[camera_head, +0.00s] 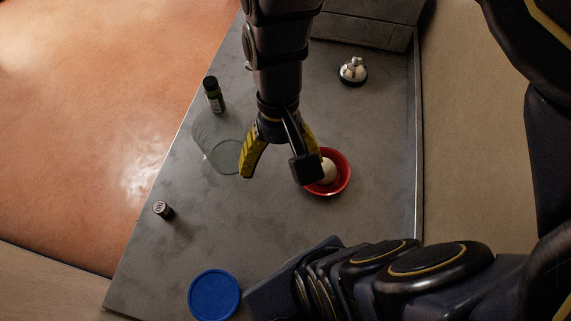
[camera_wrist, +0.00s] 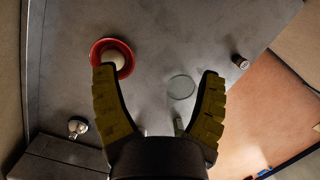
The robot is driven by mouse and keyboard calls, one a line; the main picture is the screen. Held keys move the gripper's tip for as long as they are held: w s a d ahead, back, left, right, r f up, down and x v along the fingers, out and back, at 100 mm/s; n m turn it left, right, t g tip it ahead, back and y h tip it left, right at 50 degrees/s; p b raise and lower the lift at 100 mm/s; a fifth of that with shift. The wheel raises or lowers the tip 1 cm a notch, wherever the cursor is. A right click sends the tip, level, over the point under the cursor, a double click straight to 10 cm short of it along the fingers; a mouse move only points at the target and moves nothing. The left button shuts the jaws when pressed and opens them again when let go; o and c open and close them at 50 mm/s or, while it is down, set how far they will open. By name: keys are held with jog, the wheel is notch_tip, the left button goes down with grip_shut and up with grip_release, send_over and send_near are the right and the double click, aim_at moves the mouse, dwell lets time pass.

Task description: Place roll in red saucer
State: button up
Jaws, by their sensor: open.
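The red saucer (camera_head: 346,180) sits on the grey counter, right of the middle. A pale round thing, seemingly the roll (camera_head: 328,172), lies inside it, partly hidden by my gripper in the head view. In the wrist view the red saucer (camera_wrist: 127,54) is at the upper left with the pale roll (camera_wrist: 115,58) in it, partly behind the left finger. My gripper (camera_head: 278,170) is open and empty, with yellow fingers spread, above the counter just left of the saucer. The wrist view shows clear space between the fingertips (camera_wrist: 158,72).
A small shaker (camera_head: 163,210) is at the left edge and a blue plate (camera_head: 214,296) at the front. A metal-topped object (camera_head: 353,70) stands at the back right.

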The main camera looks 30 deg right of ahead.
jog(key=s+a+r+n+h, duration=0.1)
jog(key=s+a+r+n, duration=0.1)
jog(key=s+r+n, duration=0.1)
jog(key=shift+s+n, duration=0.7)
jog(key=shift+s, duration=0.2)
